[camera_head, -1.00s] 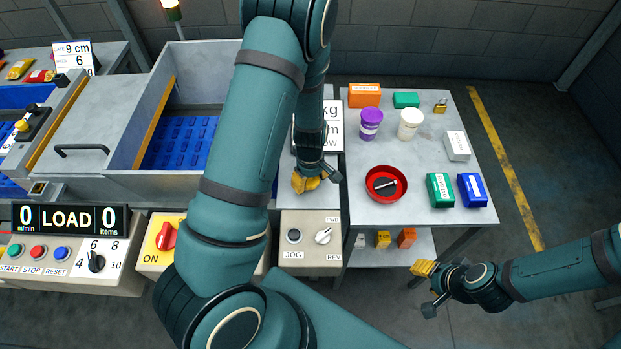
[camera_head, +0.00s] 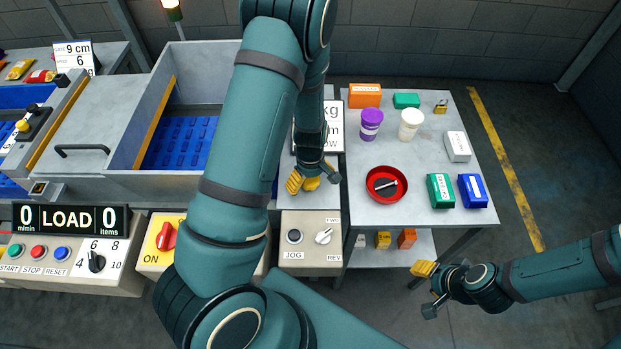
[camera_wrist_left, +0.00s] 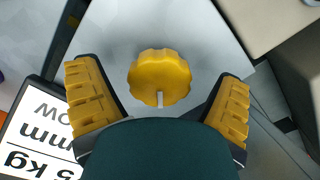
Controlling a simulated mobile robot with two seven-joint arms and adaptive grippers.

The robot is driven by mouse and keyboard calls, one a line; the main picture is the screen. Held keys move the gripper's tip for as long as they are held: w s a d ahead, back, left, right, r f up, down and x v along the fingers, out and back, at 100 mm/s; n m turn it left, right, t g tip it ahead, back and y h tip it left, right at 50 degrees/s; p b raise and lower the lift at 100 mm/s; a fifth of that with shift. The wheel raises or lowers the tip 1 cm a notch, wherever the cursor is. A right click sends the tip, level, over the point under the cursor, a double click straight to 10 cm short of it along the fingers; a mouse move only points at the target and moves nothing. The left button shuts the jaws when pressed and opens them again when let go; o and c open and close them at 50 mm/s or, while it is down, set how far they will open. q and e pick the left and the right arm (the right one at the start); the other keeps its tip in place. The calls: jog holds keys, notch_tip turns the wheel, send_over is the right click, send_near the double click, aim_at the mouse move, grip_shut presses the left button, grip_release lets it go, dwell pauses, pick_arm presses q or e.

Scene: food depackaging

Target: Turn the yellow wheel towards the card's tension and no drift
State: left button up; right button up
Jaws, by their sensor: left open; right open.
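The yellow wheel (camera_wrist_left: 160,77) shows in the left wrist view, a scalloped knob with a white mark on its lower edge, on a pale grey surface. My left gripper (camera_wrist_left: 158,100) is open, with one yellow finger on each side of the wheel and gaps between; I see no contact. In the head view the left gripper (camera_head: 312,182) is at the grey machine's right end, with a bit of yellow between its fingers. The card (camera_wrist_left: 38,135) is partly in the left wrist view, with "mm" and "5 kg" readable. My right gripper (camera_head: 428,288) is open and empty.
A grey table (camera_head: 345,200) right of the machine holds a red bowl (camera_head: 372,196), tubs and several boxes. The jog panel (camera_head: 310,258) is in front of the left gripper. The display (camera_head: 70,218) reads 0, LOAD, 0. Floor around the right gripper is clear.

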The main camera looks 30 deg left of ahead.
aim_at(310, 180)
pick_arm(q)
notch_tip(310, 180, up, 12)
dwell(0.6)
dwell(0.4)
